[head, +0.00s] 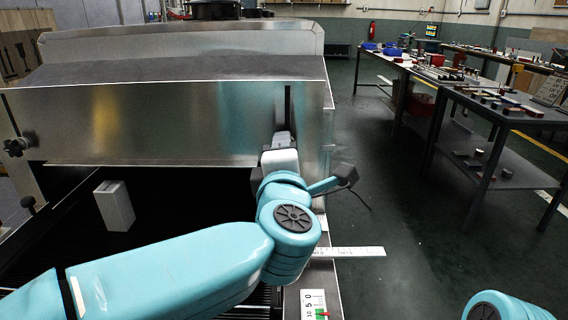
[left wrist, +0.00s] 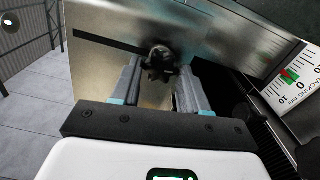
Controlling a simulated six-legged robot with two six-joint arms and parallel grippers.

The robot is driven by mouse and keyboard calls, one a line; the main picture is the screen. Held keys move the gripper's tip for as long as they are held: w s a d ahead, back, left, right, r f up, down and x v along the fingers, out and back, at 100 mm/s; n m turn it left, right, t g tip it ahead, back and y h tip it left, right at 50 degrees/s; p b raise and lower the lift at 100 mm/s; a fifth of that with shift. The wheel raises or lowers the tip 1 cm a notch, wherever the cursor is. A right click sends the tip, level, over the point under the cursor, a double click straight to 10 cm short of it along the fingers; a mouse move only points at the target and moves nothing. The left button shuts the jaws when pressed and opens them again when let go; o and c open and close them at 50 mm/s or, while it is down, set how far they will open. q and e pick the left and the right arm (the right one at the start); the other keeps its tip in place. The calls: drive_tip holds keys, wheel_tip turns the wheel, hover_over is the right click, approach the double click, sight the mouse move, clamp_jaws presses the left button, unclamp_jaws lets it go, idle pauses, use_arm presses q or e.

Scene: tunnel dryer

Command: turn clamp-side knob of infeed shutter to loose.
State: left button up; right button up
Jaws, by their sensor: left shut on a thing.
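The infeed shutter (head: 140,125) is a wide brushed-metal plate across the dryer mouth, with a vertical slot near its right end. In the left wrist view, a dark lobed knob (left wrist: 161,63) sits on the metal plate between the two fingers of my left gripper (left wrist: 160,82). The gripper is shut on this knob. In the head view my left gripper (head: 281,143) is at the shutter's right end, below the slot, and hides the knob there. Another black star knob (head: 16,146) is at the shutter's left end. My right gripper is not in view.
A pale block (head: 115,206) stands in the dark opening under the shutter. A white scale strip (head: 348,252) juts out at right, and a tracking scale (head: 314,303) lies nearer. Workbenches with small items (head: 525,108) stand at right. The floor between is clear.

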use_arm(q)
drive_tip(key=shift+n+b, duration=0.65)
drive_tip(key=shift+n, duration=0.45)
drive_tip(key=o, duration=1)
drive_tip(key=shift+d, duration=0.1)
